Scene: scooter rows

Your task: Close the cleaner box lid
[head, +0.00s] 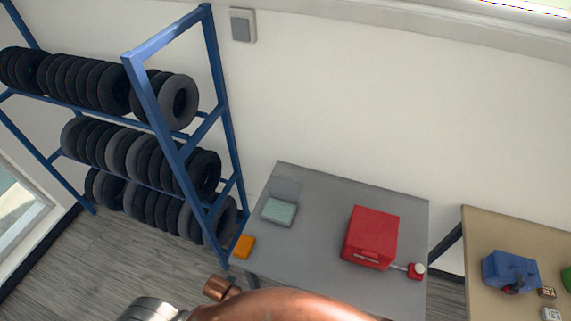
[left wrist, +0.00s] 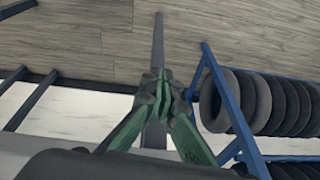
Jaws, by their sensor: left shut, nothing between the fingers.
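A small grey-green box (head: 279,211), which I take to be the cleaner box, sits on the left part of the grey table (head: 330,199). In the head view a copper-coloured part of my arm crosses the bottom edge, and no fingers show. My right gripper is not in view.
A red box (head: 371,236) with a small red item (head: 416,270) stands right of the cleaner box. An orange block (head: 244,246) lies at the table's left edge. A blue tyre rack (head: 168,113) stands left. A tan table (head: 490,222) holds a blue object (head: 510,270).

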